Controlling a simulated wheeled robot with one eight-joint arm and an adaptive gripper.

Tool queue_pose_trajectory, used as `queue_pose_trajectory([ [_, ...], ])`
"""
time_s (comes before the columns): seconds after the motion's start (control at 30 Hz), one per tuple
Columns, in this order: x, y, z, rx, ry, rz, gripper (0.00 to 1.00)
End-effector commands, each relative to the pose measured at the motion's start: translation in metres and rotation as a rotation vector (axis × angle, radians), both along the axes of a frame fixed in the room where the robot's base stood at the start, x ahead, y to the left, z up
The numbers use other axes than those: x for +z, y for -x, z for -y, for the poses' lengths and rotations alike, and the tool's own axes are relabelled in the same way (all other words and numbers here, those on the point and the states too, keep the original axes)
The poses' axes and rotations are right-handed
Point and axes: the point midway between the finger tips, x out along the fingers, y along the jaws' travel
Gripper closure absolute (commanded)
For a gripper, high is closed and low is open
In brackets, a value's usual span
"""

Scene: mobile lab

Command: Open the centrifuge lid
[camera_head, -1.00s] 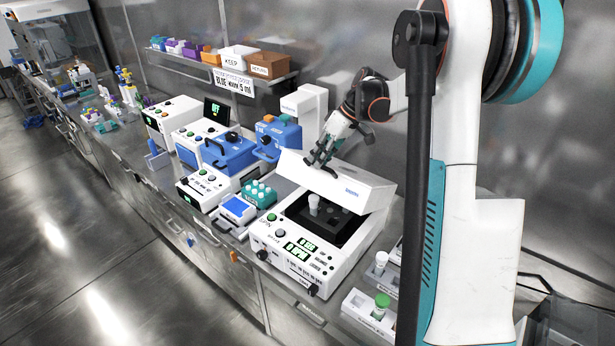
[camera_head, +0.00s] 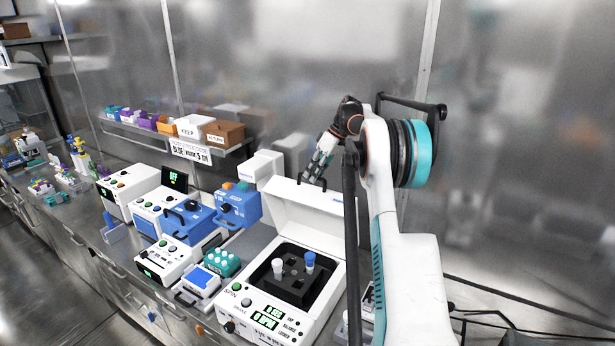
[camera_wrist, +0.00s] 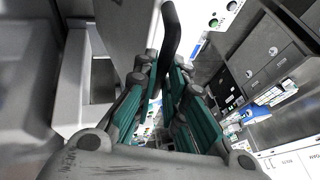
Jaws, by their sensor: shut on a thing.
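The centrifuge (camera_head: 297,323) is a white box with buttons and green displays, at the lower middle of the head view. Its white lid (camera_head: 300,212) stands raised at the back, close to upright. The dark chamber (camera_head: 270,284) is exposed and holds a white tube (camera_head: 278,266) and a blue-capped tube (camera_head: 309,261). My gripper (camera_head: 313,180) is at the lid's top edge. In the wrist view its teal fingers (camera_wrist: 167,80) are shut on the black lid handle (camera_wrist: 172,35). The exact finger contact is partly hidden.
Blue devices (camera_head: 238,205) and a teal tube rack (camera_head: 221,263) stand left of the centrifuge. A wall shelf (camera_head: 165,133) with bins is behind them. The wall is close behind the raised lid. My arm hides the bench at right.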

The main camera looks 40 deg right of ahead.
Motion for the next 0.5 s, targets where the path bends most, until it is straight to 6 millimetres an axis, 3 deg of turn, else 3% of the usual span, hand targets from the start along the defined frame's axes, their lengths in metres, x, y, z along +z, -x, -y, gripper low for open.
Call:
queue_pose_trajectory([
  [0.2, -0.006, -0.004, 0.014, -0.002, 0.005, -0.006, 1.00],
  [0.5, -0.006, -0.005, 0.017, 0.000, 0.005, -0.007, 1.00],
])
